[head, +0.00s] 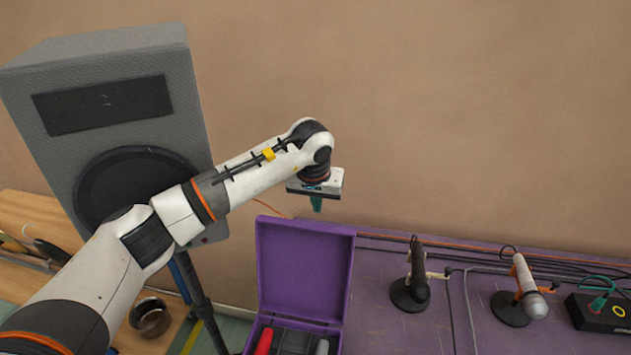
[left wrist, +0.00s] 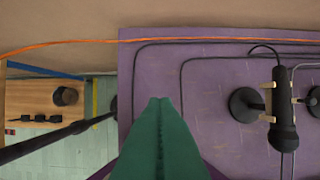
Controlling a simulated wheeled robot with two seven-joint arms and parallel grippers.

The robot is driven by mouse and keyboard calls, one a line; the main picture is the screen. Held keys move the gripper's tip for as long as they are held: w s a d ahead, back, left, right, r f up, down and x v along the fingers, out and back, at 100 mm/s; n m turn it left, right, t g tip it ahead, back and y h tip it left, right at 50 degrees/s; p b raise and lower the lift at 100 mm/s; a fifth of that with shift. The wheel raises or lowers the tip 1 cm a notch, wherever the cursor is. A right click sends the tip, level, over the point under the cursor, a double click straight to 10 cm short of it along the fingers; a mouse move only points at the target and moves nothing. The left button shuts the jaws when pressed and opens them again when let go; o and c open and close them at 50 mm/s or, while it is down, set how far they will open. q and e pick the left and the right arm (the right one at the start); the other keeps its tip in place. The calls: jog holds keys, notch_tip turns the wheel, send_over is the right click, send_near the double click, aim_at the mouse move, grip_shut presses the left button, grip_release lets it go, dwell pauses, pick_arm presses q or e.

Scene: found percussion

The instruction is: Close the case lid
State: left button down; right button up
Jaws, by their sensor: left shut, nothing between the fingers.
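The purple case (head: 336,340) stands at the bottom centre of the head view, with its lid (head: 303,268) raised and standing open behind it. A red item (head: 264,342) and a grey item (head: 322,347) sit in the dark insert. My left gripper (head: 317,208) is above and seemingly behind the lid's top edge, its green fingers pointing down. It is shut and empty. The left wrist view shows its fingers (left wrist: 160,105) together over the purple tabletop. Whether they touch the lid is hidden. My right gripper is in neither view.
A large grey speaker (head: 120,100) stands at left on a dark pole. Two microphones on round stands (head: 410,290) (head: 520,295) and a black box (head: 600,312) are on the purple table (head: 380,325) at right. Cables run along its back edge, near the wall.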

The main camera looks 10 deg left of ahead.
pick_arm(q)
jog(key=s+p, duration=0.1)
jog(key=s, duration=0.1)
jog(key=s+p, duration=0.1)
jog(key=shift+s+f, duration=0.35)
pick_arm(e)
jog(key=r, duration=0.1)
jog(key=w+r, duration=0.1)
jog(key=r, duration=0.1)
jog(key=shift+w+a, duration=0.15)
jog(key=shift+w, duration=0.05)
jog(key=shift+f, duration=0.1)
pick_arm(q)
jog(key=shift+a, duration=0.15)
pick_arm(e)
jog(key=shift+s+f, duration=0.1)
